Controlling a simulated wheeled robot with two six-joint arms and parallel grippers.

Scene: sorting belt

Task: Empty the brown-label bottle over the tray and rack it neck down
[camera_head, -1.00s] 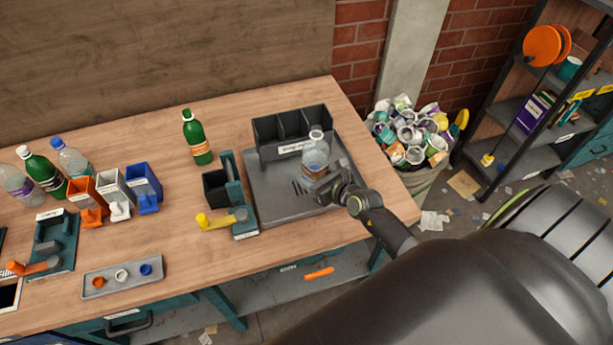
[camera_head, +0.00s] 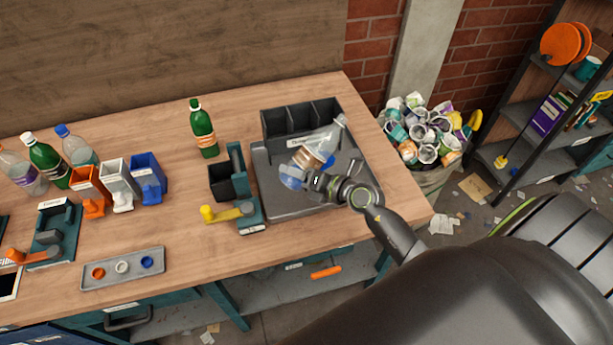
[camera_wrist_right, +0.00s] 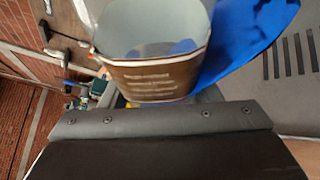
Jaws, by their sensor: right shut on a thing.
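The clear bottle with the brown label (camera_head: 308,158) is tilted well over above the grey tray (camera_head: 280,205). Its neck points to the back right and its base to the front left. My right gripper (camera_head: 318,182) is shut on it near the label. The label (camera_wrist_right: 155,80) fills the top middle of the right wrist view; the fingertips are hidden there. A blue patch (camera_wrist_right: 245,40) shows beside the bottle; I cannot tell whether it is liquid or part of the bottle. The dark rack (camera_head: 290,122) with open compartments stands along the tray's back. My left gripper is not in view.
A green bottle (camera_head: 203,130) stands left of the rack. A black bin with a yellow-handled fixture (camera_head: 235,212) sits left of the tray. Orange, white and blue bins (camera_head: 148,180) and more bottles are farther left. A full waste bin (camera_head: 425,135) is beyond the table's right edge.

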